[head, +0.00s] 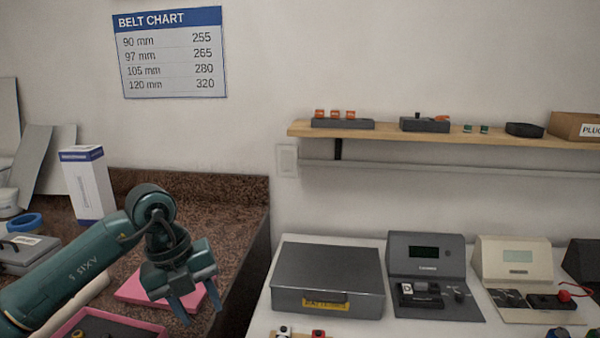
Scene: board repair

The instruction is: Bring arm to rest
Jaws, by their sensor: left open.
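My left arm comes in from the left, dark green, over the brown speckled counter (225,205). My left gripper (196,308) is open, with its two blue-grey fingers pointing down and nothing seen between them. It is in front of a pink flat thing (134,289) on the counter, partly hidden behind the gripper. I cannot tell whether the fingers touch anything. My right gripper is not in view.
A grey box with a yellow label (327,272), a dark tester (428,260) and a cream tester (515,262) stand on the white table. A pink-rimmed tray (75,318) is at lower left. A white box (88,185) stands behind my arm. A wooden shelf (390,134) is above.

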